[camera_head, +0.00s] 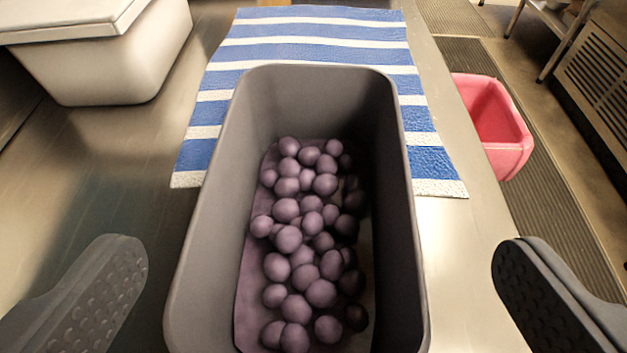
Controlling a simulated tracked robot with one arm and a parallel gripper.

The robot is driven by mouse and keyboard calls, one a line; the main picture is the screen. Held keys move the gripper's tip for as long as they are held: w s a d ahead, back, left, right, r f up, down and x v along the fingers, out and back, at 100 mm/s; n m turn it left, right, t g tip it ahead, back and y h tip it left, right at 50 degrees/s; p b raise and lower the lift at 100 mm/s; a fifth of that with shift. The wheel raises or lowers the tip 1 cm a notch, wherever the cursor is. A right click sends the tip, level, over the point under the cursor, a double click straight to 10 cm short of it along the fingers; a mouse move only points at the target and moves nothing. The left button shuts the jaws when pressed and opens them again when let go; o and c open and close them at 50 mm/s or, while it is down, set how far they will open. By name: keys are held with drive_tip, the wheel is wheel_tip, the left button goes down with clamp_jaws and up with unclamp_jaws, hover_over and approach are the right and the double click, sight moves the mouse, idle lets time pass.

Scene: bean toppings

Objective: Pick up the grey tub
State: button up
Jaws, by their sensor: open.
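The grey tub (205,240) is a deep, long rectangular bin standing upright in the middle of the view. Several purple balls, like beans, lie on its floor. Its far part is over a blue and white striped mat (318,42), and its near edge runs out of the bottom of the view. My gripper (318,290) is wide open, with one dark textured finger on the left of the tub and one on the right. Both fingers appear apart from the tub walls, with a gap on each side.
A white lidded container (105,65) stands on the steel counter (130,190) at the upper left. A pink bin (500,125) is beyond the counter's right edge, near a dark ribbed floor mat (565,200). Bare counter shows left of the tub.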

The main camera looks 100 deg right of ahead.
drive_tip(key=shift+r+b+x, duration=0.15)
drive_tip(key=shift+b+x, duration=0.05)
drive_tip(key=shift+x, duration=1.2)
drive_tip(key=shift+r+b+x, duration=0.1)
drive_tip(key=shift+b+x, duration=0.1)
drive_tip(key=shift+x, duration=1.25)
drive_tip(key=shift+w+d, duration=0.1)
drive_tip(key=shift+w, duration=0.05)
drive_tip(key=c, duration=1.1)
